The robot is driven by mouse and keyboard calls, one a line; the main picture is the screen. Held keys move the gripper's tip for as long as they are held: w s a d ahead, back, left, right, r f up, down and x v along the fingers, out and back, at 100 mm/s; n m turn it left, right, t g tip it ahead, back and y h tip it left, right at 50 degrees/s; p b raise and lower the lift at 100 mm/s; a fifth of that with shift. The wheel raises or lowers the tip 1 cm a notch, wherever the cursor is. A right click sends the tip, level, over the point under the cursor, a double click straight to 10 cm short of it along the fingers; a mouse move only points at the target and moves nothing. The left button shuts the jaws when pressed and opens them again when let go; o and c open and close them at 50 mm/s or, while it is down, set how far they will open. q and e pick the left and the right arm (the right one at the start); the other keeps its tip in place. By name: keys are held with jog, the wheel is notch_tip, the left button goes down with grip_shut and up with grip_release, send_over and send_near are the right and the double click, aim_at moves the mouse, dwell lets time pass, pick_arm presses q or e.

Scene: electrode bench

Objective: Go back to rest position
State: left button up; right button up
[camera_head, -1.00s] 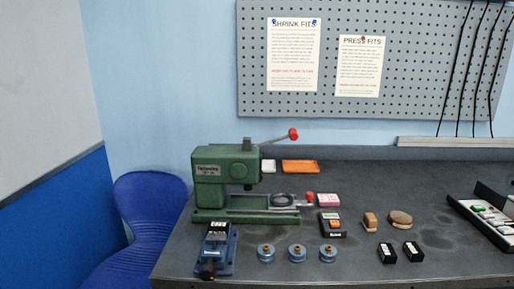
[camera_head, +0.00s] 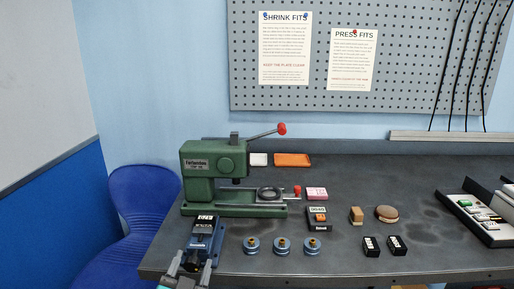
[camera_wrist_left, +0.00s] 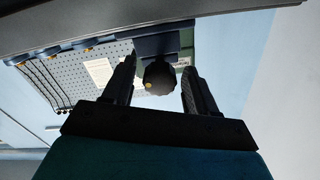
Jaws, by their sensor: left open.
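My left gripper (camera_head: 190,266) is at the bottom left in the head view, at the bench's front edge by the blue vise-like device (camera_head: 205,236). Its two fingers are apart. In the left wrist view the open fingers (camera_wrist_left: 160,72) stand on either side of a dark round knob (camera_wrist_left: 160,78), with gaps showing on both sides. The knob is hidden in the head view behind the gripper. My right gripper does not show clearly in either view.
The green press (camera_head: 212,170) stands behind the blue device. Several blue round parts (camera_head: 281,247), two black blocks (camera_head: 371,246) and a tray (camera_head: 470,222) are to the right. The bench's front edge (camera_head: 330,280) is near. A blue chair (camera_head: 140,215) is at left.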

pick_arm(q)
jog(key=shift+w, duration=0.6)
grip_shut()
jog(key=m, duration=0.3)
dwell(0.4)
grip_release()
dwell(0.3)
jog(key=shift+s, duration=0.1)
